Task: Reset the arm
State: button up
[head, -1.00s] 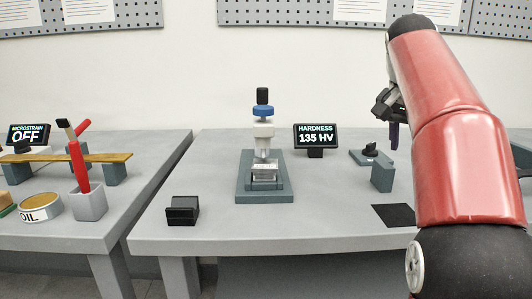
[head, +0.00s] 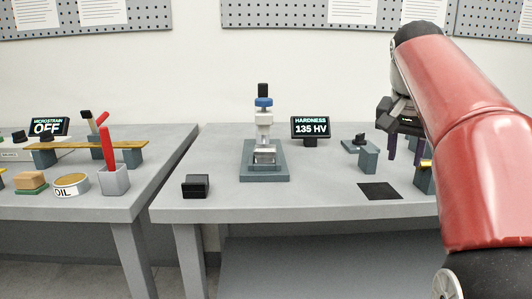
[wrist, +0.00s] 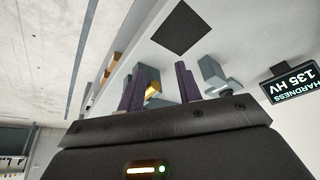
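My gripper (head: 405,160) hangs from my red arm on the right of the head view, above the right part of the bench. Its two purple fingers point down and stand apart, with nothing held between them. In the wrist view my gripper (wrist: 160,78) also shows both fingers spread. A gold-topped block (wrist: 152,88) shows between them there, behind the fingers and not gripped. My arm hides part of the bench's right side in the head view.
On the bench stand a hardness tester (head: 264,150), a display reading 135 HV (head: 311,126), a grey block (head: 369,160), a black pad (head: 380,191) and a black box (head: 196,186). A second table (head: 90,215) on the left holds several items. The bench's front middle is clear.

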jog(key=s+a+f+n+t+y, duration=0.1)
jog(key=s+a+f+n, duration=0.2)
jog(key=s+a+f, duration=0.3)
jog(key=s+a+f+n+t+y, duration=0.1)
jog(key=s+a+f+n, duration=0.3)
jog(key=s+f, duration=1.2)
notch_tip(320, 180, down, 3)
jog(key=shift+a+r+n+y, duration=0.1)
jog(key=shift+a+n+y, duration=0.2)
jog(key=shift+a, duration=0.65)
jog(key=shift+s, duration=0.1)
